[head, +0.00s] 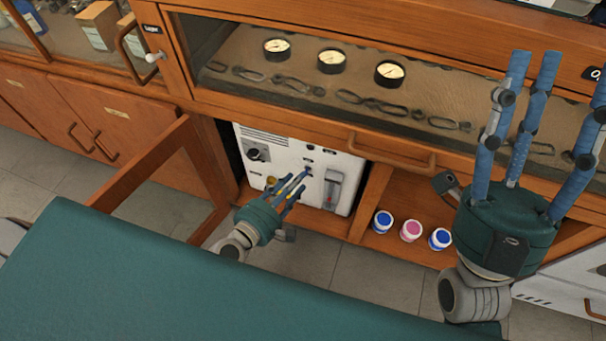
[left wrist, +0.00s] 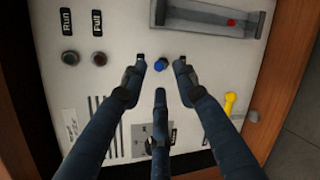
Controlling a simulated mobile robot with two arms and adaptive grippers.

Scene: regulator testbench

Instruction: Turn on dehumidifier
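The dehumidifier is a white box (head: 262,140) inside the open cabinet under the bench. Its front has a dark dial (head: 257,153), a small blue button (left wrist: 160,64) and a clear gauge window (head: 332,188). In the left wrist view, two lamps labelled Run (left wrist: 70,58) and Full (left wrist: 99,58) look dark. My left gripper (head: 293,184) is in front of this panel, its three fingers spread and empty. Its fingertips surround the blue button in the left wrist view; contact cannot be told. My right gripper (head: 533,95) is open and empty, fingers pointing up, away from the box.
An open wooden door (head: 150,170) stands left of the box. A wooden divider (head: 372,200) is on its right, with blue and pink capped jars (head: 411,231) beyond. Above is a glazed bench with gauges (head: 332,61) and tools. A teal surface (head: 200,290) fills the foreground.

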